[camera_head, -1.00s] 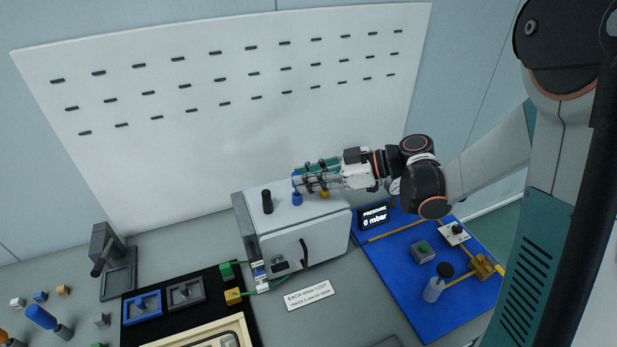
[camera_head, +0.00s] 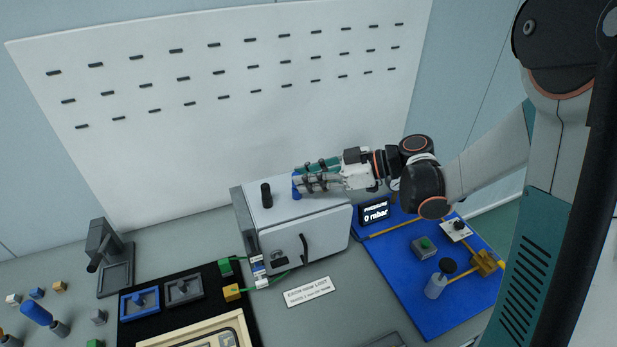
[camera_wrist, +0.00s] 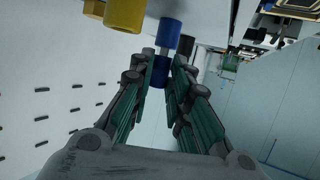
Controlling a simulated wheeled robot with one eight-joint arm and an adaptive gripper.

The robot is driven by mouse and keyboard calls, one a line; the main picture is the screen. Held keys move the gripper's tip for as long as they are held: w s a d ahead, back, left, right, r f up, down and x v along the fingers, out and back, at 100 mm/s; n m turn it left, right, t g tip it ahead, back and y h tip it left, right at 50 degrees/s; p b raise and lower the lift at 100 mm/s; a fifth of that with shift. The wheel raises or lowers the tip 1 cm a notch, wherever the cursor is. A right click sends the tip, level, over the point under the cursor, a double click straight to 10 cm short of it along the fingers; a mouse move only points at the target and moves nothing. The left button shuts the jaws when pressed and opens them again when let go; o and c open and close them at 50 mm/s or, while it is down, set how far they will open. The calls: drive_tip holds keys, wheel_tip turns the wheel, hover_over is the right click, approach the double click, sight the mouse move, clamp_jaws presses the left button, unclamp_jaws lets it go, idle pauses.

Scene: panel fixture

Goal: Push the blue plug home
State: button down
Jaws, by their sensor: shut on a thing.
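The blue plug (camera_head: 297,191) stands at the top of the white box (camera_head: 325,222), near its back edge. My gripper (camera_head: 300,182) reaches in from the right, low over the box, and is shut on the plug. In the wrist view the blue plug (camera_wrist: 161,72) is between the fingertips (camera_wrist: 165,62). A short pale shaft shows between it and a second blue cylinder (camera_wrist: 169,33). How deep the plug sits cannot be told. A yellow plug (camera_wrist: 124,15) shows beside it in the wrist view; my gripper hides it in the head view.
A black knob (camera_head: 266,195) stands on the box left of the plug. The box front has a dark handle (camera_head: 304,248). A display (camera_head: 376,213) reading 0 mbar and a blue board (camera_head: 400,275) are at right. A white slotted panel (camera_head: 215,120) rises behind.

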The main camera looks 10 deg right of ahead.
drive_tip(key=shift+f+b, duration=0.3)
drive_tip(key=shift+f, duration=0.05)
drive_tip(key=c, duration=1.4)
unclamp_jaws()
